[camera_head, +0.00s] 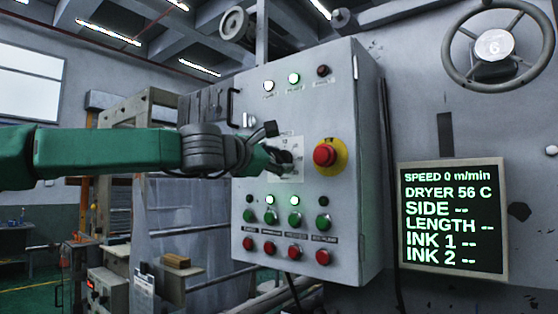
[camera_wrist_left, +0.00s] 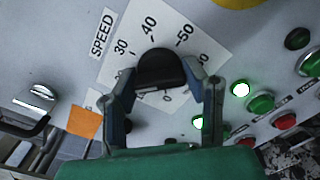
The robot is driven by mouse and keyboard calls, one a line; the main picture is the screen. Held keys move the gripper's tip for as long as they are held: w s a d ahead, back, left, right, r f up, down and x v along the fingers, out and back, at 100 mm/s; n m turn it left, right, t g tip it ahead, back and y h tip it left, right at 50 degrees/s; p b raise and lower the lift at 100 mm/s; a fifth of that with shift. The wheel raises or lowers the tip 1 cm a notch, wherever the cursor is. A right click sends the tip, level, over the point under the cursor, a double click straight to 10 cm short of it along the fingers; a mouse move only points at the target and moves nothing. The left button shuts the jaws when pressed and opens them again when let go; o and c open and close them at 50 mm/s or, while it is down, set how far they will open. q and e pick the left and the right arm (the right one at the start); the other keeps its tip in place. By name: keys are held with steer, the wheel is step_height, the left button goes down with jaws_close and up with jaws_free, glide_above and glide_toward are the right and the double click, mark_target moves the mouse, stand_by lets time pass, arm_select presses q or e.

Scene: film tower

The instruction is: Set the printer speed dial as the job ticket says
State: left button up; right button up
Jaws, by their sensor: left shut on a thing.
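The speed dial is a black knob (camera_wrist_left: 160,68) on a white scale plate (camera_wrist_left: 205,42) marked SPEED, with 30, 40 and 50 readable in the left wrist view. My left gripper (camera_wrist_left: 162,86) is shut on the knob, one finger on each side of it. In the head view my left gripper (camera_head: 280,160) is at the plate (camera_head: 290,178) on the grey control cabinet (camera_head: 350,120), and it hides most of the knob. The knob's pointer is not clear. The display (camera_head: 452,218) reads SPEED 0 m/min. I cannot make out a job ticket. My right gripper is not in view.
A red emergency button (camera_head: 325,155) on a yellow ring sits right of the dial. Rows of green buttons (camera_head: 295,219) and red buttons (camera_head: 296,253) lie below. A cabinet handle (camera_head: 232,104) is at the left edge. A handwheel (camera_head: 493,45) is at the upper right.

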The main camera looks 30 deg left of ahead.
arm_select(q)
steer(key=shift+w+f, duration=0.1)
steer(key=shift+f, duration=0.4)
steer(key=o, duration=1.2)
steer(key=shift+c, duration=0.2)
steer(key=shift+w+a, duration=0.15)
steer(key=shift+a, duration=0.05)
steer(key=shift+r, duration=0.1)
steer(key=shift+s+r, duration=0.15)
steer(key=shift+s, duration=0.3)
steer(key=s+a, duration=0.1)
steer(key=s, duration=1)
steer(key=shift+a+f, duration=0.15)
steer(key=shift+f, duration=0.1)
steer(key=shift+w+d, duration=0.1)
steer(key=shift+d, duration=0.1)
